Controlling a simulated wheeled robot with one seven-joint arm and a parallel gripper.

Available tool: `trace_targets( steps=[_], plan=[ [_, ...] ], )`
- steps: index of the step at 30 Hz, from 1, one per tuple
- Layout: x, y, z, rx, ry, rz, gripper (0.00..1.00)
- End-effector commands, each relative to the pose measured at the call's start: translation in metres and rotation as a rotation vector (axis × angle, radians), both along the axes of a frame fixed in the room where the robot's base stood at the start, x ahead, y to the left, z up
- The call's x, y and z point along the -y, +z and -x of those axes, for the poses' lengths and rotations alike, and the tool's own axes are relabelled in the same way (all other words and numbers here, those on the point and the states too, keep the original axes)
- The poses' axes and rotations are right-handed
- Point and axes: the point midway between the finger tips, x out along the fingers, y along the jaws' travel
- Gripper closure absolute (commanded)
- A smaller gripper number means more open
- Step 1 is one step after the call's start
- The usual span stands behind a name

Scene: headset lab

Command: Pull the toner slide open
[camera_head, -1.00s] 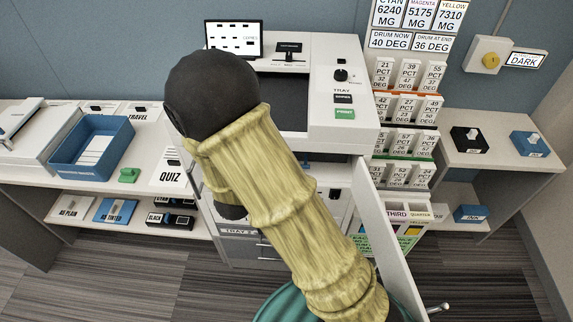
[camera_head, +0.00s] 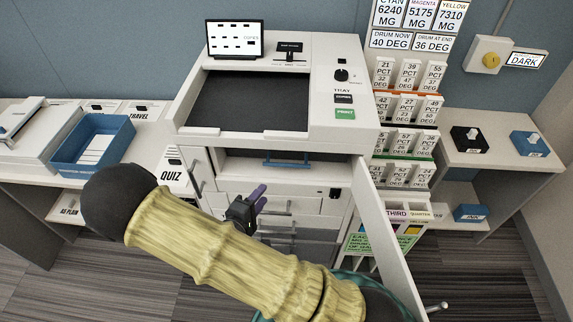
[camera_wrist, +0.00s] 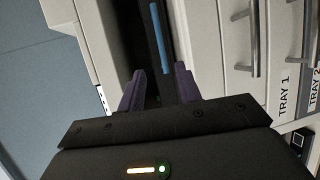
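The copier (camera_head: 318,110) stands in the middle of the head view with its front door (camera_head: 388,235) swung open at the right. A blue handle (camera_head: 287,163), likely the toner slide's, sits in the dark opening below the copier's top. The handle also shows as a blue bar (camera_wrist: 160,38) in the wrist view. My gripper (camera_head: 265,194) is in front of and below the opening, with its purple fingers apart. In the wrist view my gripper (camera_wrist: 160,68) is open and empty, with the blue bar ahead between the fingers, not touching.
Drawers with bar handles (camera_wrist: 254,35) lie below the opening. A blue tray (camera_head: 125,135) stands on the left counter. Toner cartridges (camera_head: 404,107) fill a rack at the right. The open door bounds the space right of my arm.

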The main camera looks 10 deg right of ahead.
Motion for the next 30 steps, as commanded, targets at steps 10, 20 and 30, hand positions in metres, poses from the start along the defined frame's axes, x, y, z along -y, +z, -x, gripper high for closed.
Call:
trace_targets(
  steps=[10, 20, 30],
  plan=[
    [0.037, -0.009, -0.042, 0.0, -0.004, 0.001, 0.66],
    [0.075, -0.019, -0.085, 0.0, -0.003, 0.0, 0.66],
    [0.106, -0.028, -0.12, -0.001, -0.004, -0.001, 0.66]
  ],
)
